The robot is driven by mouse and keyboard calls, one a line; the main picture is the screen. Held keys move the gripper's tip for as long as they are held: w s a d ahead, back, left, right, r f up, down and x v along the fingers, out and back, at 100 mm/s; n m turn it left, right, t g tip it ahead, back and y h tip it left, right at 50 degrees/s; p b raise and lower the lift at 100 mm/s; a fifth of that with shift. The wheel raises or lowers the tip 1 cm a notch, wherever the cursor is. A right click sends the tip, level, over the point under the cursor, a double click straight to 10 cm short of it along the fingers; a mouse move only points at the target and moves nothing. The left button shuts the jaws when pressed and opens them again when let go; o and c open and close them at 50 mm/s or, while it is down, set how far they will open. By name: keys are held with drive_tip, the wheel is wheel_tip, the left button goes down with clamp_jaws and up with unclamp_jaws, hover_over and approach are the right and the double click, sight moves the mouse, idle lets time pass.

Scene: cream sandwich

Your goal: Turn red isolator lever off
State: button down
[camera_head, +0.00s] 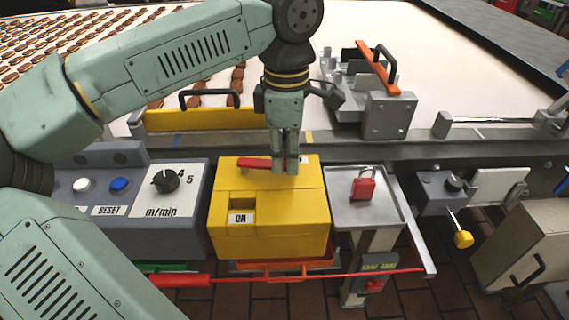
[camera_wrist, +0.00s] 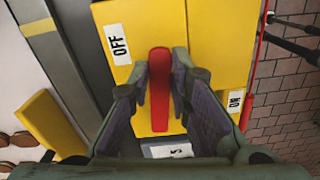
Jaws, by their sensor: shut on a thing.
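The red isolator lever (camera_head: 255,162) sits on top of the yellow isolator box (camera_head: 290,215). In the wrist view the lever (camera_wrist: 159,88) stands between the two fingers, and its far end points toward the top of the picture, near the "OFF" label (camera_wrist: 117,44). My gripper (camera_head: 285,165) comes down from above and is shut on the lever; the fingers hide part of it in the head view. An "ON" label (camera_head: 240,218) shows on the box's front step, and it also shows in the wrist view (camera_wrist: 235,100).
A grey control panel (camera_head: 185,230) with a speed knob and buttons stands left of the box. A steel tray (camera_head: 345,205) with a red padlock (camera_head: 363,185) is at the right. A yellow guard bar (camera_head: 205,119) and the conveyor lie behind.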

drive_tip(key=shift+w+n, duration=0.7)
drive_tip(key=shift+n, duration=0.3)
drive_tip(key=c, duration=1.5)
unclamp_jaws()
wheel_tip(320, 180, up, 12)
drive_tip(key=shift+s, duration=0.1)
